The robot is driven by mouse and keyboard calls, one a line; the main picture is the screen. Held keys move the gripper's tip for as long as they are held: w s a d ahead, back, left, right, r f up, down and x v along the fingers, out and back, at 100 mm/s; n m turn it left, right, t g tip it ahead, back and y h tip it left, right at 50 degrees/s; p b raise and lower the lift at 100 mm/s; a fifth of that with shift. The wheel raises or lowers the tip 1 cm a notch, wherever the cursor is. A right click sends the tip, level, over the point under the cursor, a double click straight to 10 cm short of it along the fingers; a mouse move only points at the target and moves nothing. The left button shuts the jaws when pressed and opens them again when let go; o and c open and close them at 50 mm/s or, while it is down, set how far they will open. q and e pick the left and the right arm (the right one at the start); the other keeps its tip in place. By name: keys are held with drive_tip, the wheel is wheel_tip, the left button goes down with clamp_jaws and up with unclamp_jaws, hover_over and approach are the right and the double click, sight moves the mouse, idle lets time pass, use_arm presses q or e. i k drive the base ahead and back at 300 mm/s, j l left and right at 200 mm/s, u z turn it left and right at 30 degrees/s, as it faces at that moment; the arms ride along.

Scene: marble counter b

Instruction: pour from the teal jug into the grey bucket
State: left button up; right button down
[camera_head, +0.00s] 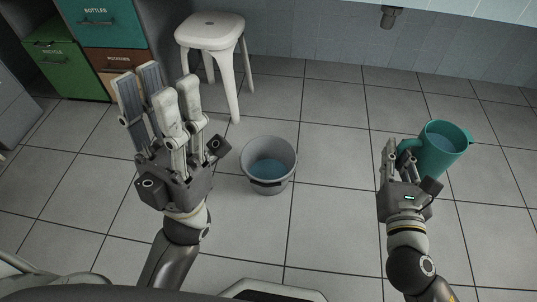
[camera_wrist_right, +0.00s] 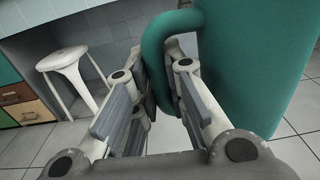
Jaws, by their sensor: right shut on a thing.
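The teal jug (camera_head: 446,158) is at the right in the head view, roughly upright, its spout facing right. My right gripper (camera_head: 396,150) is shut on the jug's handle. In the right wrist view the handle (camera_wrist_right: 157,62) passes between the fingers (camera_wrist_right: 160,95), and the jug's body (camera_wrist_right: 255,70) fills the right side. My left gripper (camera_head: 160,80) is open and empty, left of the bucket.
A white stool (camera_head: 210,27) stands behind the bucket, to its left. Drawers labelled for bottles (camera_head: 100,27) and other waste are at the back left. The tiled floor (camera_head: 335,150) between bucket and jug is clear.

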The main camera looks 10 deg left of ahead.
sight(268, 162)
drive_tip(key=k+j, duration=0.2)
drive_tip(key=k, duration=0.3)
drive_tip(key=k+j+u, duration=0.2)
drive_tip(key=k+u, duration=0.2)
drive_tip(key=u, duration=0.85)
